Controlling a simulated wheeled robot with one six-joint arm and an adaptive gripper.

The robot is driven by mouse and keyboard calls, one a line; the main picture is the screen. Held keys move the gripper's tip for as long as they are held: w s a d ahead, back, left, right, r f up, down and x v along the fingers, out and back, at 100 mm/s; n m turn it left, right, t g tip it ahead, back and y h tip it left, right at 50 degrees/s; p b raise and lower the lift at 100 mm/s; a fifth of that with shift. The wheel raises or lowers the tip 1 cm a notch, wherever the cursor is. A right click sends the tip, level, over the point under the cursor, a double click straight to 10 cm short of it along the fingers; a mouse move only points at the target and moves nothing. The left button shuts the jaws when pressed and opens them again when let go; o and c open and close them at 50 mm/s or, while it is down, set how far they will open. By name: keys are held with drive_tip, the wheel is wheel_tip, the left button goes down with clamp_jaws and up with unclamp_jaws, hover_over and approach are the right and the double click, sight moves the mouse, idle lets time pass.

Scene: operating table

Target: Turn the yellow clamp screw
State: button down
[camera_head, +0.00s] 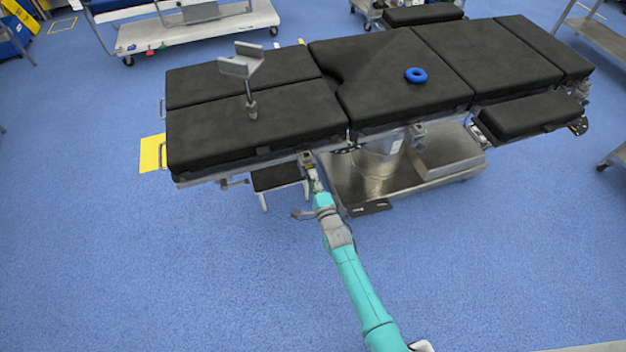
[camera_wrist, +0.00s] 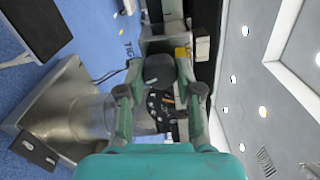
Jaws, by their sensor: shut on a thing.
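My gripper (camera_wrist: 160,72) is closed around a dark knob (camera_wrist: 159,76), which I take to be the clamp screw, with one green finger on either side. A small yellow patch (camera_wrist: 181,52) shows on the grey clamp body just beyond the fingertips. In the head view the clamp (camera_head: 306,159) sits on the near side rail of the operating table (camera_head: 250,120). My gripper (camera_head: 316,184) reaches it from below and in front. The screw is too small and too covered there to tell its colour or how far it is turned.
A metal pedestal base (camera_head: 345,188) stands just right of my arm; it also shows in the wrist view (camera_wrist: 60,110). A dark-topped stool (camera_head: 278,178) is to the left under the table. A blue ring (camera_head: 415,75) lies on the table pads. The front floor is clear.

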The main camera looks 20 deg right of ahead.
drive_tip(key=shift+a+n, duration=0.2)
drive_tip(key=shift+n, duration=15.8)
drive_tip(key=c, duration=0.8)
unclamp_jaws()
drive_tip(key=shift+o, duration=0.2)
